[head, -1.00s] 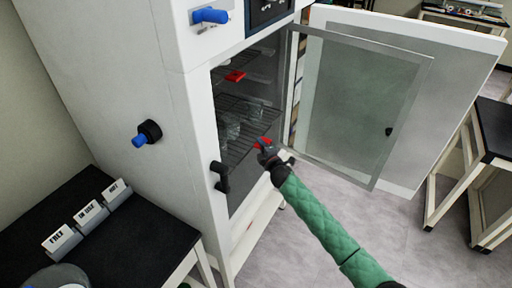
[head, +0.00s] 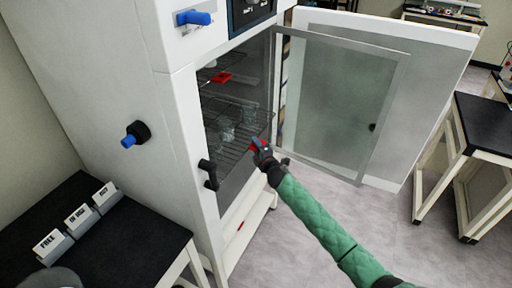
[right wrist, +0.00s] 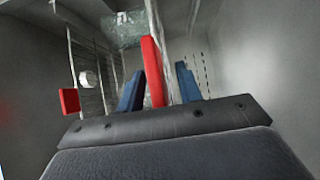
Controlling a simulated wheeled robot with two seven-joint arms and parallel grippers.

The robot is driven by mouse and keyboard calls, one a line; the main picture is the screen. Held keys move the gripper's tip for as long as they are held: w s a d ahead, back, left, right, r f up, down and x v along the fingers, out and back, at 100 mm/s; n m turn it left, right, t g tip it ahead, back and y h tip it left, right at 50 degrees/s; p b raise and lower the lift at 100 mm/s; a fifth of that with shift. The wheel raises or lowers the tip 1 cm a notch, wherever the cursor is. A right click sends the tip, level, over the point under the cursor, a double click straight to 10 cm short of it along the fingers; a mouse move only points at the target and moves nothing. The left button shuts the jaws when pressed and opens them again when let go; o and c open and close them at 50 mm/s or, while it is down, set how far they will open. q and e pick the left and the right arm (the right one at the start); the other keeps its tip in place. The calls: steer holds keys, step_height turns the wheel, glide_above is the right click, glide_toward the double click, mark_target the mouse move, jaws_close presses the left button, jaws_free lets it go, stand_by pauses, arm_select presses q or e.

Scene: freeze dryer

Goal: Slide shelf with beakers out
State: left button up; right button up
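The freeze dryer (head: 180,140) stands with its doors open. Inside are wire shelves. Glass beakers (head: 226,130) stand on the middle wire shelf (head: 233,150). A red tab (head: 221,78) marks the shelf above. My right gripper (head: 258,147) is at the front of the beaker shelf. In the right wrist view my right gripper (right wrist: 160,88) has its two blue fingers on either side of a red tab (right wrist: 153,70). Another red tab (right wrist: 69,101) shows at the left. My left gripper is out of view.
The glass inner door (head: 335,105) and white outer door (head: 425,100) are swung open to the right. A black table (head: 110,250) with label cards (head: 80,216) is at the lower left. Another black-topped table (head: 490,125) stands at the right. Grey floor lies in front.

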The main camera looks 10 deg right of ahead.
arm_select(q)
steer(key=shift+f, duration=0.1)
arm_select(e)
steer(key=shift+s, duration=0.1)
